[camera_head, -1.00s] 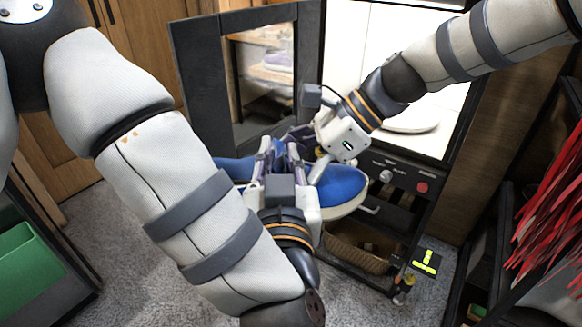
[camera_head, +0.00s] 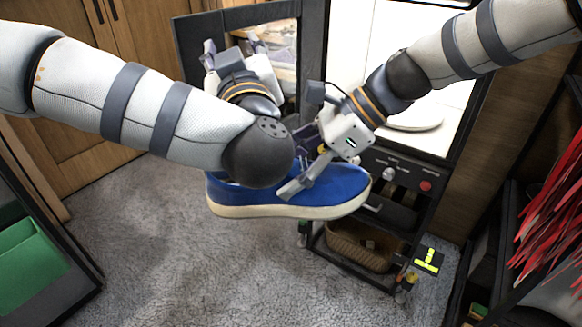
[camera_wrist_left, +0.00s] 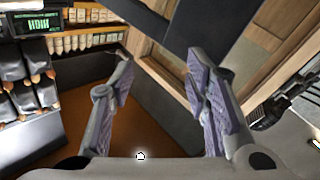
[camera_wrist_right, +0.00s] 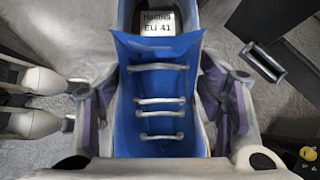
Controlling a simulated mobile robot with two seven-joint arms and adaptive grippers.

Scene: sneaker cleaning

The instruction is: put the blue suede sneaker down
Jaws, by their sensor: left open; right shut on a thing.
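The blue suede sneaker (camera_head: 332,188) has a cream sole and hangs in the air in front of the dark cabinet in the head view. My right gripper (camera_head: 312,172) is shut on it, with one finger across its near side. In the right wrist view, the sneaker (camera_wrist_right: 158,110) lies between both fingers of the right gripper (camera_wrist_right: 165,110), its laces and a size label showing. My left gripper (camera_head: 232,55) is raised at the open cabinet door, apart from the sneaker. It is open and empty in the left wrist view (camera_wrist_left: 160,95). My left forearm hides the sneaker's upper heel side.
The dark cabinet has a lit white interior (camera_head: 425,70), a knob panel (camera_head: 400,175) and a wicker basket (camera_head: 360,248) low down. Its door (camera_head: 190,60) stands open. Red strips (camera_head: 550,200) hang at right. The carpet (camera_head: 200,265) below is clear.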

